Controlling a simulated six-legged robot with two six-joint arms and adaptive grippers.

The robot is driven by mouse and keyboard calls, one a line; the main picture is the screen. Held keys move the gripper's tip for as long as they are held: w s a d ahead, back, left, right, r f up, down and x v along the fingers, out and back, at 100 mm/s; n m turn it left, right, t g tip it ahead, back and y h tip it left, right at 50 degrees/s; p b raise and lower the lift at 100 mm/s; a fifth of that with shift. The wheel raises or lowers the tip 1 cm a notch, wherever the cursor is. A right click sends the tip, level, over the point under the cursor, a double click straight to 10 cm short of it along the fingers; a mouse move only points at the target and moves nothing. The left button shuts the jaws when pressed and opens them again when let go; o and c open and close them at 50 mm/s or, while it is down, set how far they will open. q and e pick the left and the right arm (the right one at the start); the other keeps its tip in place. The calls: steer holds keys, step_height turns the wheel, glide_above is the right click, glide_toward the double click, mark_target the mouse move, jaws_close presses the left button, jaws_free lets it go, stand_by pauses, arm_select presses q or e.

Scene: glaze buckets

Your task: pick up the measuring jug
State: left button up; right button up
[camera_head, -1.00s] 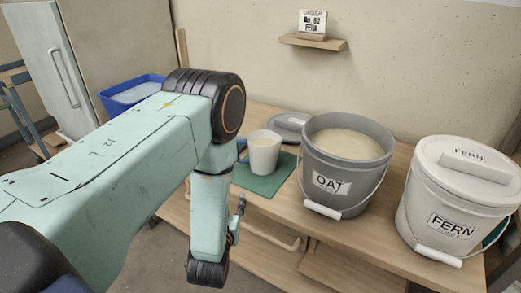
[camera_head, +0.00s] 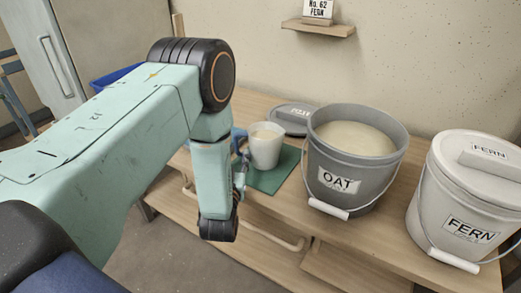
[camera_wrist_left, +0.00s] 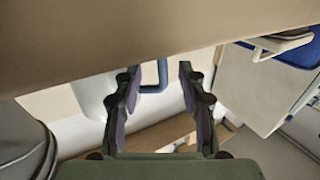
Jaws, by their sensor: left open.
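The measuring jug (camera_head: 266,149) is white with a blue handle on its left side and pale liquid inside. It stands upright on a green mat (camera_head: 270,181) on the wooden table. My left gripper (camera_head: 241,172) is beside the handle, just left of the jug, partly hidden by its own arm. In the left wrist view the two dark fingers (camera_wrist_left: 158,90) are spread apart and empty. There the jug (camera_wrist_left: 90,97) shows beyond the left finger, and its blue handle shows in the gap between the fingers. Contact with the handle cannot be told. My right gripper is out of view.
A grey OAT bucket (camera_head: 338,184) of pale glaze stands close to the jug's right. A lidded white FERN bucket (camera_head: 437,212) stands farther right. A grey lid (camera_head: 291,116) lies behind the jug. A blue crate (camera_head: 112,76) is behind my arm. A small shelf (camera_head: 318,28) hangs on the wall.

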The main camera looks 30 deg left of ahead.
arm_select(q)
steer(key=shift+x, duration=1.2)
steer(key=shift+s+a, duration=0.1)
steer(key=shift+f, duration=0.1)
steer(key=c, duration=0.4)
jaws_close()
